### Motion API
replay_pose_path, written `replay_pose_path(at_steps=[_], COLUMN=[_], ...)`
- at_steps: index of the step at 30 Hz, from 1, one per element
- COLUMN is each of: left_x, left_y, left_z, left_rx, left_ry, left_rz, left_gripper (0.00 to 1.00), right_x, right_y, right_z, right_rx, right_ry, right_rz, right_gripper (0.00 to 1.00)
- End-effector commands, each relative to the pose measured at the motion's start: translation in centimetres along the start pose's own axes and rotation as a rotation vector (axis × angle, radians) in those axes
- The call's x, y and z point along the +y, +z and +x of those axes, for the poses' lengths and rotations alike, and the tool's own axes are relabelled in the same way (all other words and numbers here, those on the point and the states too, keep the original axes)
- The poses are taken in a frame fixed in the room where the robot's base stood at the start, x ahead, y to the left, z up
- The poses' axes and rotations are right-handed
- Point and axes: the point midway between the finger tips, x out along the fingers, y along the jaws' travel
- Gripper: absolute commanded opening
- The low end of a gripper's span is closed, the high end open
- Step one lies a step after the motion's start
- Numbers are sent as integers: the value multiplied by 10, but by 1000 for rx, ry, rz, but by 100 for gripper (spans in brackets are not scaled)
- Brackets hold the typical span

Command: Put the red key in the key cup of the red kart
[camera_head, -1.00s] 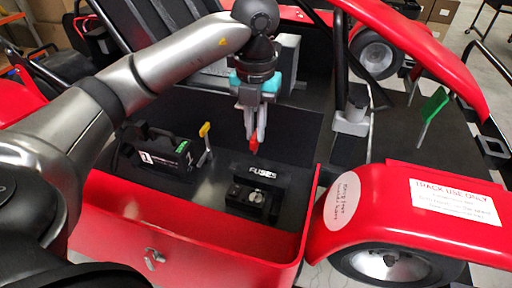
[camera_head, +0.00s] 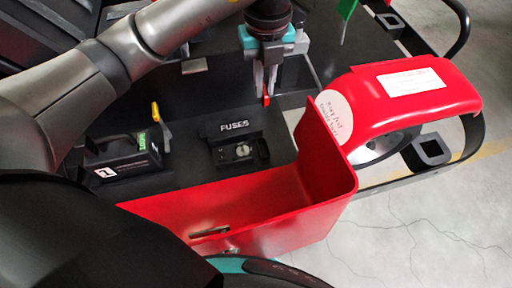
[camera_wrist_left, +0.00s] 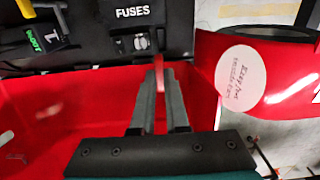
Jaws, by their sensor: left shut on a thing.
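My left gripper (camera_head: 266,88) is shut on the red key (camera_head: 266,101), with a small red part showing at the fingertips. In the left wrist view the fingers (camera_wrist_left: 158,100) point away from the camera, with the red key (camera_wrist_left: 159,72) between their tips. The gripper hangs over the red kart (camera_head: 325,165), beyond the fuse box in the head view. I cannot make out a key cup in the current views. My right gripper is not in view.
A black fuse box (camera_head: 238,150) and a black box labelled 1 (camera_head: 122,160) sit in the kart. A yellow-topped item (camera_head: 157,125) stands near the labelled box. A green flag-like item (camera_head: 347,8) is at the top. Bare floor (camera_head: 420,230) lies at the right.

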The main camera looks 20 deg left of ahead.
Motion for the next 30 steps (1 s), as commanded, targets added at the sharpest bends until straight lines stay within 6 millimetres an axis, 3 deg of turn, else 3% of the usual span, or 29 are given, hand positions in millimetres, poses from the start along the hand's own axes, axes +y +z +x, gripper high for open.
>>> replay_pose_path(at_steps=[5,18,30], left_x=[-2,-2,-2], left_y=[-4,-4,-4], left_z=[19,132,181], left_rx=[4,3,3], left_ry=[3,4,2], left_rz=[-12,-11,-10], left_gripper=[0,0,0], right_x=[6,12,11], right_y=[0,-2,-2], right_z=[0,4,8], right_rx=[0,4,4], right_ry=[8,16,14], right_rz=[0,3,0], right_gripper=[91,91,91])
